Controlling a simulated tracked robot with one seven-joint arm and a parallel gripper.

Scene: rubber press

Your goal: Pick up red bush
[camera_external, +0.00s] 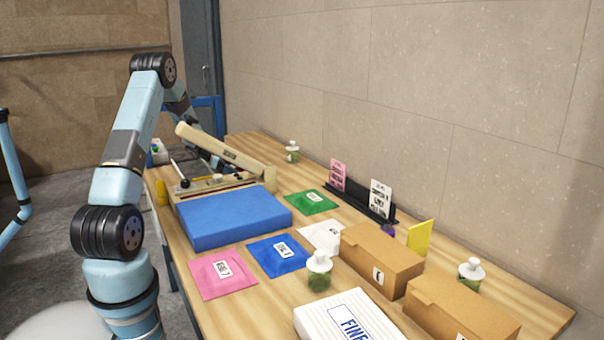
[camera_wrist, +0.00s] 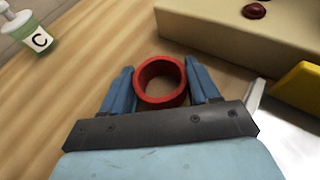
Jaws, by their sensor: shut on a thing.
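The red bush (camera_wrist: 143,87) is a short red ring with an open middle, seen in the wrist view. My gripper (camera_wrist: 161,88) has its two blue fingers on either side of the ring and is shut on it. Wooden table shows around and through the ring; I cannot tell whether it touches the table. In the external view my arm reaches to the far end of the table, and the gripper and the red bush are hidden there behind the press.
A beige press (camera_external: 235,152) with a blue block (camera_external: 232,218) in front stands near the gripper. A bottle marked C (camera_wrist: 30,33) stands at upper left in the wrist view, and a yellow part (camera_wrist: 300,88) is at right.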

